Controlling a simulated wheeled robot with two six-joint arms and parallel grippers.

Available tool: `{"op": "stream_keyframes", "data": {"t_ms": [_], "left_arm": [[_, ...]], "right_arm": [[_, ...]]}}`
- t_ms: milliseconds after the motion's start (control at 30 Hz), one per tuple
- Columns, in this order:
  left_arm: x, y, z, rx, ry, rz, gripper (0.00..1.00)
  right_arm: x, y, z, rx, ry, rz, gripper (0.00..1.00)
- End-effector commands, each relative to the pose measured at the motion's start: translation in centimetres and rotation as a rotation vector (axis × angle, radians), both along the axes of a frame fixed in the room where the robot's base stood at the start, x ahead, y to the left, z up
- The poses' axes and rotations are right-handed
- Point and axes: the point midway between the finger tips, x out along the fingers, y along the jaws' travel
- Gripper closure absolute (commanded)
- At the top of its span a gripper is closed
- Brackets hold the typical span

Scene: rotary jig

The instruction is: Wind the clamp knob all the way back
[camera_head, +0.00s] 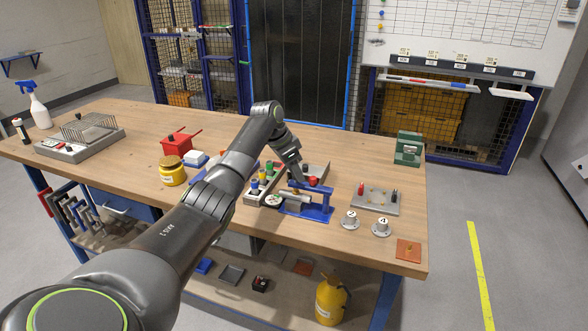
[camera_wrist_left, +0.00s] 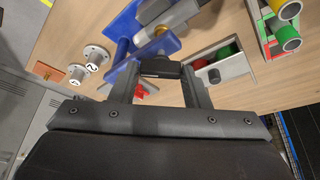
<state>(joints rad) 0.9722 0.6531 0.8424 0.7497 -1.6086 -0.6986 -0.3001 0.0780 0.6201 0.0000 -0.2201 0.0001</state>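The clamp fixture is a blue frame (camera_head: 318,213) near the front right of the bench, with a grey cylinder lying across it. The red clamp knob (camera_head: 313,181) sits at its top. My left gripper (camera_head: 299,181) is above the fixture, just left of the knob. In the left wrist view the blue frame (camera_wrist_left: 165,44) is beyond the fingertips. A red lobed knob (camera_wrist_left: 146,91) shows between the fingers, partly hidden by the left-hand finger. The fingers (camera_wrist_left: 163,80) stand apart, with a dark block between their tips. I cannot see either finger gripping the knob. My right gripper is not in view.
Two numbered white knobs (camera_head: 349,220) and a grey plate (camera_head: 375,199) lie right of the fixture. A grey tray with coloured cylinders (camera_head: 262,181) is close on its left. A green box (camera_head: 408,148) stands at the back right. The bench's right front corner holds an orange plate (camera_head: 408,250).

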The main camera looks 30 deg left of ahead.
Motion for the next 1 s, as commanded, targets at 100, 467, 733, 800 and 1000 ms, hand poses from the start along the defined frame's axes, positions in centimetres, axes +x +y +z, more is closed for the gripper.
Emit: {"op": "stream_keyframes", "data": {"t_ms": [100, 467, 733, 800, 1000], "left_arm": [[0.0, 0.0, 0.0, 0.000, 0.000, 0.000, 0.74], [0.0, 0.0, 0.3, 0.000, 0.000, 0.035, 0.83], [-0.1, -0.2, 0.8, 0.000, 0.001, 0.190, 0.83], [-0.1, -0.2, 0.8, 0.000, 0.001, 0.248, 0.83], [-0.1, -0.3, 0.8, -0.001, 0.000, 0.423, 0.83]], "right_arm": [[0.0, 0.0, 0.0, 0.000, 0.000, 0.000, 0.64], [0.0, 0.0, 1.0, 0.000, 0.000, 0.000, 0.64], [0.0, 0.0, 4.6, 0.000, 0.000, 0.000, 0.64], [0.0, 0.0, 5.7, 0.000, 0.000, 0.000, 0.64], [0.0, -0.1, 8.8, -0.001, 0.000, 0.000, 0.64]]}}
